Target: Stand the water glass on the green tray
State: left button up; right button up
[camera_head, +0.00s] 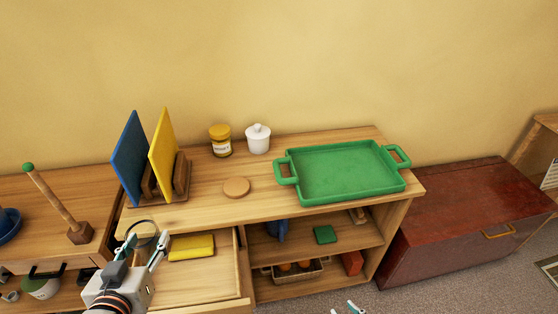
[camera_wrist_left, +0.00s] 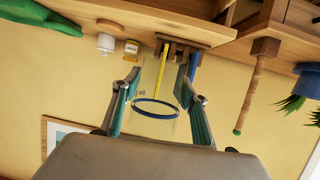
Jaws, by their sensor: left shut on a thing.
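The water glass (camera_head: 143,232) is clear with a dark blue rim. My left gripper (camera_head: 147,246) is shut on it and holds it over the open drawer, in front of the cabinet top. In the left wrist view the glass (camera_wrist_left: 156,106) sits between the two fingers of my left gripper (camera_wrist_left: 158,92). The green tray (camera_head: 345,171) lies on the right part of the cabinet top and is empty. It also shows at a corner of the left wrist view (camera_wrist_left: 40,14). My right gripper (camera_head: 344,308) shows only its tips at the bottom edge, apart, with nothing seen between them.
Blue (camera_head: 129,158) and yellow boards (camera_head: 162,155) stand in a wooden rack. A honey jar (camera_head: 220,141), a white lidded pot (camera_head: 258,138) and a round coaster (camera_head: 236,187) are left of the tray. The open drawer (camera_head: 205,280) holds a yellow item (camera_head: 191,247).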

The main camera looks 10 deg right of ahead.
aim_at(326, 173)
jog(key=i+l, duration=0.15)
jog(key=l, duration=0.2)
jog(key=i+l, duration=0.1)
jog(key=l, duration=0.25)
jog(key=i+l+u, duration=0.1)
jog(key=l, duration=0.25)
jog(key=i+l, duration=0.15)
jog(key=l, duration=0.25)
